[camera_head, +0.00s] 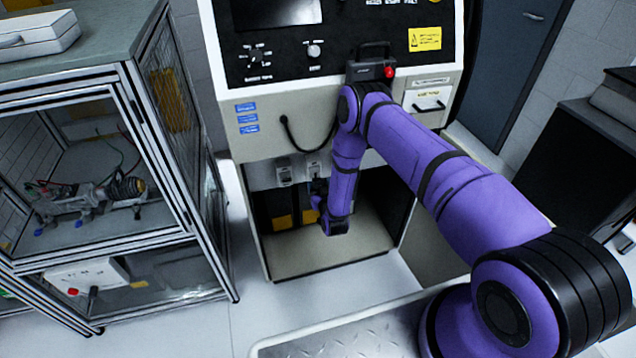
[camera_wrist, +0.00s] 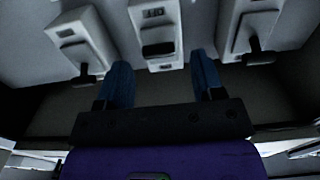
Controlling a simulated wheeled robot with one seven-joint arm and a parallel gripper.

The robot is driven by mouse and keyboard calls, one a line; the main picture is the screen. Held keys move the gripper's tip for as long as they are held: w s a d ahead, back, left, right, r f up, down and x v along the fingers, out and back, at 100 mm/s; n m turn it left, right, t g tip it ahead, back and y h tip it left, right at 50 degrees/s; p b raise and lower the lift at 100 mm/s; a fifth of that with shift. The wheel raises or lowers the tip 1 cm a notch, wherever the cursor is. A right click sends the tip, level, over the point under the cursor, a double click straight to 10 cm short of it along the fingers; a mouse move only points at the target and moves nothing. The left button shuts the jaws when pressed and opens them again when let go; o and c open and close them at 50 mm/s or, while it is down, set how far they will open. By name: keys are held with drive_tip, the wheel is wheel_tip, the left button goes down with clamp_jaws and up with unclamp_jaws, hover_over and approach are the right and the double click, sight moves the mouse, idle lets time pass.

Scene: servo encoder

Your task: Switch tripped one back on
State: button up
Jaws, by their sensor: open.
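Three pale breaker switches sit in a row in the wrist view: a left switch (camera_wrist: 84,38), a middle switch (camera_wrist: 154,20) and a right switch (camera_wrist: 252,28). The left and right switches have dark levers that stick out past their lower ends. The middle switch's dark lever (camera_wrist: 158,48) looks shorter and lies over its body, unlike the other two. My gripper (camera_wrist: 162,68) is open, its two blue fingers spread either side of the middle lever's line; contact cannot be told. In the head view one switch (camera_head: 284,173) shows left of my gripper (camera_head: 318,190), which is partly hidden by my wrist.
The switches are on the front of a large cream machine (camera_head: 275,105), above an open recess with a flat floor (camera_head: 310,258). A framed glass cabinet (camera_head: 130,90) stands left; a dark cabinet (camera_head: 590,150) stands right.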

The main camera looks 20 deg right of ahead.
drive_tip(key=shift+w, duration=0.9)
drive_tip(key=c, duration=0.9)
drive_tip(key=shift+c, duration=0.2)
